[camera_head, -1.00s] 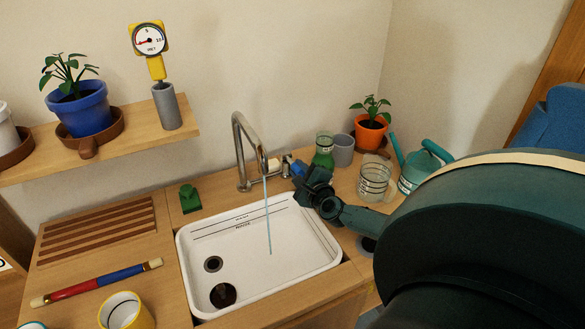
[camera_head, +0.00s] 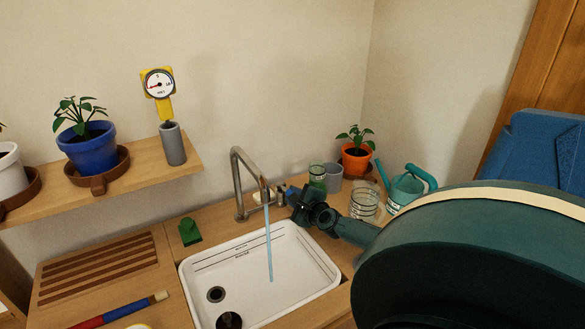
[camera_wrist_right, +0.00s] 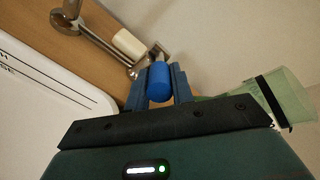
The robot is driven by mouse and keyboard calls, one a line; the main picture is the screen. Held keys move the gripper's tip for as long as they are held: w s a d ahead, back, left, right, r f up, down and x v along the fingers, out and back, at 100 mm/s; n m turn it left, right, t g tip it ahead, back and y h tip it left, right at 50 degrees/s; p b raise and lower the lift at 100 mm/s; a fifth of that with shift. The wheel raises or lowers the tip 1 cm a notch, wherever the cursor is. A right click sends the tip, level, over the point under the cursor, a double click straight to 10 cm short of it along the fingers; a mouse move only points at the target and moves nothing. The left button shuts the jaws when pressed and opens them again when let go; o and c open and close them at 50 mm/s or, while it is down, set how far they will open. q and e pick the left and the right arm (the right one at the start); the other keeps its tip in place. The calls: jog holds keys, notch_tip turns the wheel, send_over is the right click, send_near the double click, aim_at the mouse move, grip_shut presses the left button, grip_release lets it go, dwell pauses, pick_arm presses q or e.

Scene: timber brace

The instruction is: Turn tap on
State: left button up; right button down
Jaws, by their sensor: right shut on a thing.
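The metal tap (camera_head: 238,185) stands behind the white sink (camera_head: 255,299), and a stream of water (camera_head: 268,245) falls from its spout into the basin. The blue tap handle (camera_wrist_right: 159,82) is between the fingers of my right gripper (camera_wrist_right: 158,88) in the right wrist view. My right gripper (camera_head: 297,200) is shut on this handle, at the right side of the tap. My left gripper is in neither view.
A green glass (camera_head: 317,176), grey cup (camera_head: 332,177), clear jar (camera_head: 364,204), orange plant pot (camera_head: 355,159) and teal watering can (camera_head: 404,188) crowd the counter right of the tap. A green block (camera_head: 189,232) sits left of it. A shelf with potted plants is at upper left.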

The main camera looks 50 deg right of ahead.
jog(key=c, duration=1.2)
grip_release()
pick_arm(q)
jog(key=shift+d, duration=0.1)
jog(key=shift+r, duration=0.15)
pick_arm(e)
jog(key=shift+s, duration=0.15)
jog(key=shift+s+a+r+p, duration=0.1)
jog(key=shift+s+a+p, duration=0.1)
jog(key=shift+s+p, duration=0.1)
pick_arm(q)
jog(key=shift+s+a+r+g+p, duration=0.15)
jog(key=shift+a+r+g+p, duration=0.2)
jog(key=shift+p, duration=0.85)
pick_arm(e)
jog(key=v, duration=1.2)
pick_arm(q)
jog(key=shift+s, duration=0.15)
pick_arm(e)
jog(key=shift+s, duration=0.15)
